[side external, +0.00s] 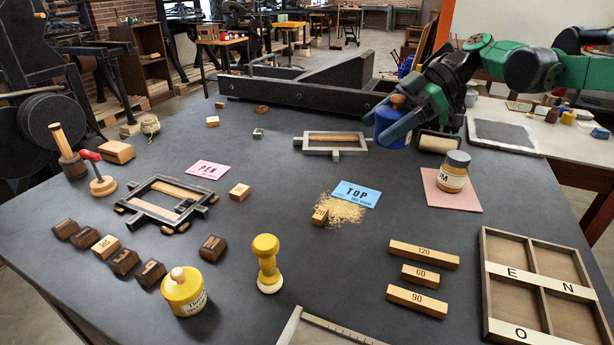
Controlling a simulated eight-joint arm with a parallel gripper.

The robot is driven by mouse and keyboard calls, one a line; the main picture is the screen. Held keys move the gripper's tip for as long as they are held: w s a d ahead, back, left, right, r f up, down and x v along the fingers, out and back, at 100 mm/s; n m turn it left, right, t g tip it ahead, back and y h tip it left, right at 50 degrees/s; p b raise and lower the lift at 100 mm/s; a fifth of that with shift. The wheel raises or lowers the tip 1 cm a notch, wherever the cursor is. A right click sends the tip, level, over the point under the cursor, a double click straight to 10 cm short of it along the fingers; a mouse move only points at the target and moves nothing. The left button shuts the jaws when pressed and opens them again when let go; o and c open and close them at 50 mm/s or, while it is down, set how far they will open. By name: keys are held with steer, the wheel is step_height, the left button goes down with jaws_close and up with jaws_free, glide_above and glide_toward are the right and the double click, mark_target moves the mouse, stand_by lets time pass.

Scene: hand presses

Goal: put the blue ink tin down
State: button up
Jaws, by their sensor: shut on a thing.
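The blue ink tin (393,128) is a blue can with an orange-brown knob on its lid. My gripper (398,112) is shut on it at the right rear of the dark table (300,230). The fingers cover part of the tin's side. The tin looks upright. I cannot tell whether its base touches the table or hangs just above it. A roller with a pale cylinder (436,143) is just right of the tin, partly behind my gripper.
A grey frame (335,143) lies left of the tin. A jar (454,172) stands on a pink sheet (440,198) to the right front. A blue TOP card (356,194) lies in front beside spilled grains. Bare table lies between the frame and the TOP card.

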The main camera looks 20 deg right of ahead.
steer(key=s+a+n+g, duration=0.45)
steer(key=s+a, duration=0.35)
steer(key=a, duration=0.4)
step_height(320, 180, down, 15)
steer(key=shift+s+d+f, duration=0.15)
steer(key=shift+f, duration=2.3)
steer(key=shift+f, duration=0.15)
steer(key=o, duration=1.5)
